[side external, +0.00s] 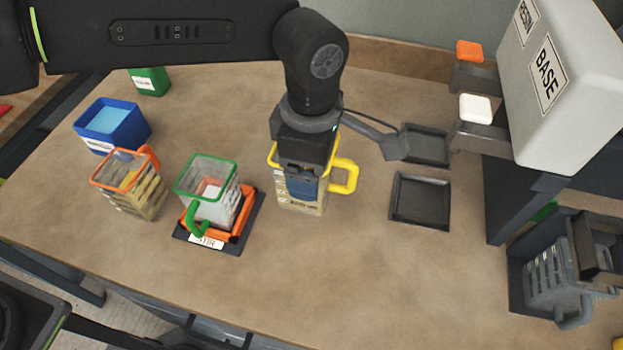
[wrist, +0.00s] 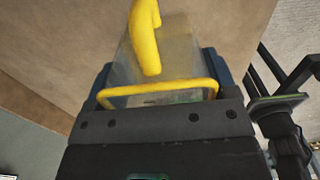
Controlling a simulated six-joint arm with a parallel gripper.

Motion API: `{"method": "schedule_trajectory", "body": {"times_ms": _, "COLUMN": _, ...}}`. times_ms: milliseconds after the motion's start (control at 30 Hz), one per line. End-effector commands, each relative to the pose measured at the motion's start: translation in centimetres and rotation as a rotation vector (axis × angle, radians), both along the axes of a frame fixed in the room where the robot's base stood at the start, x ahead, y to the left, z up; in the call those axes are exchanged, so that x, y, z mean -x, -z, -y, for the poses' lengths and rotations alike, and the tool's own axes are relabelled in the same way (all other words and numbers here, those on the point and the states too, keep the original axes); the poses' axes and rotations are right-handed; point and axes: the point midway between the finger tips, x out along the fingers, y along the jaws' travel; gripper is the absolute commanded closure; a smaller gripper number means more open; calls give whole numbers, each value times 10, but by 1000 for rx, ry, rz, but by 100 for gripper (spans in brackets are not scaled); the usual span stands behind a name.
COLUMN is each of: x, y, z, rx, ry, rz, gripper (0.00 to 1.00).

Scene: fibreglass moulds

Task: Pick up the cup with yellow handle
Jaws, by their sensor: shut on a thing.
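The cup with the yellow handle (side external: 301,204) stands upright in the middle of the table in the side external view. It is clear, with a yellow rim and a yellow handle on its right. My gripper (side external: 303,185) is above and around it, shut on the cup with its fingers low on the walls. In the wrist view the cup (wrist: 165,72) fills the space in front of my gripper (wrist: 160,95), its yellow handle pointing up the picture. I cannot tell whether the cup's base touches the table.
Left are a green-handled cup (side external: 210,207) on an orange and black stand labelled STIR (side external: 207,241), an orange-rimmed cup (side external: 135,200), a blue container (side external: 98,140) and a green one (side external: 150,82). Right are two black trays (side external: 443,193) and a dispenser marked BASE (side external: 570,90). The front table is clear.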

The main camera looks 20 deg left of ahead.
Motion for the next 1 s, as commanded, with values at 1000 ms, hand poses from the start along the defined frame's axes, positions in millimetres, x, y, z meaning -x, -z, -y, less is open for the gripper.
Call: {"method": "schedule_trajectory", "body": {"times_ms": 1000, "x": 0, "y": 62, "z": 0, "rx": 0, "ry": 0, "rz": -1, "gripper": 54}}
